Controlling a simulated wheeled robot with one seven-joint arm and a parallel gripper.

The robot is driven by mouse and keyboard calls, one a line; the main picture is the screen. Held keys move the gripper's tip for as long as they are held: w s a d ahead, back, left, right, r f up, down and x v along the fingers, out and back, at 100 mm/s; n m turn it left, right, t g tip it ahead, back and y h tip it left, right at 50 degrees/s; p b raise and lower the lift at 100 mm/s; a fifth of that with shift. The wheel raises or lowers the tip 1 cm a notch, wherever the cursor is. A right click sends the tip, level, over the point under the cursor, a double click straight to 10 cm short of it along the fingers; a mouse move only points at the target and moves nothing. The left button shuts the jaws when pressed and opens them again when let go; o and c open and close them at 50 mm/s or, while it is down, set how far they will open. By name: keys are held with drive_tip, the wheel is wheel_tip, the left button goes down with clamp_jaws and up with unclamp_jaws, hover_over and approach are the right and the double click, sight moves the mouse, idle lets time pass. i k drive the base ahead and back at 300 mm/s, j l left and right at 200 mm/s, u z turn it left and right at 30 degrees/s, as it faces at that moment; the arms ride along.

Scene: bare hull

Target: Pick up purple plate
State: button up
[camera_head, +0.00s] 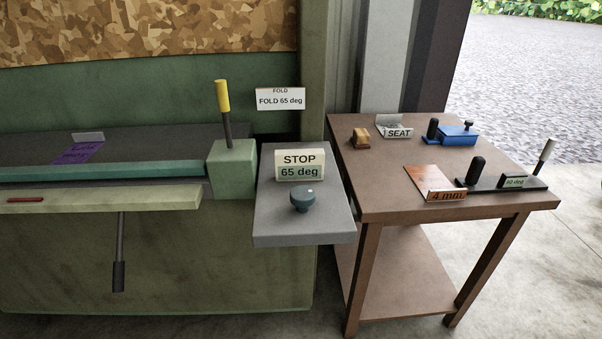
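A flat purple plate (77,153) lies on the dark bed (30,147) of the green folding machine at the left. It has dark handwriting-like marks that I cannot read for sure. A small grey raised tab (88,136) stands just behind it. The teal bar (120,170) runs along the bed in front of the plate. My gripper does not show in this view.
A green block with a yellow-tipped lever (223,97) stands right of the bed. The brown table (380,190) at right holds several tools. A black-handled lever (119,270) hangs below.

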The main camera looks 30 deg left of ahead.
sight(87, 144)
drive_tip(key=u, duration=1.9)
